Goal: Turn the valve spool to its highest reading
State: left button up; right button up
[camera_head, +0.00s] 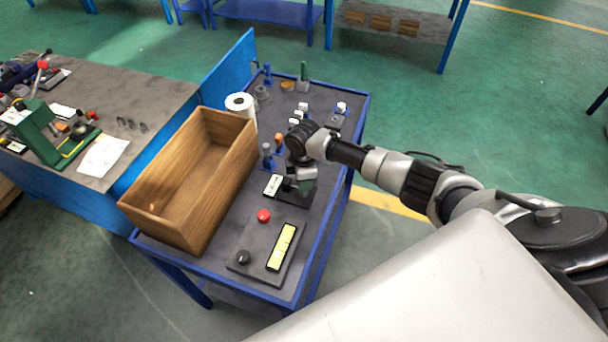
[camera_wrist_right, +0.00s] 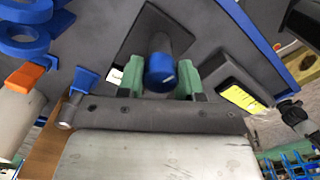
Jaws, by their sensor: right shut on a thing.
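The valve spool (camera_wrist_right: 160,68) is a cylinder with a blue end and a small white mark, standing over a dark base plate in the right wrist view. My right gripper (camera_wrist_right: 160,80) has its two green fingers on either side of the blue end and is shut on it. In the head view my right gripper (camera_head: 297,186) is low over the dark base on the blue-framed table and hides the spool. My left gripper is not in view.
A wooden box (camera_head: 185,200) stands left of the gripper. In front is a panel (camera_head: 262,232) with a red button, black knob and yellow strip. Small blue stands (camera_head: 267,150) and a white roll (camera_head: 240,102) are behind. A workbench (camera_head: 130,95) adjoins at left.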

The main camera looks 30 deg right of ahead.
jog(key=shift+m, duration=0.3)
jog(key=o, duration=0.9)
jog(key=shift+r, duration=0.1)
notch_tip(320, 180, up, 11)
jog(key=shift+f+b, duration=0.15)
jog(key=shift+b, duration=0.25)
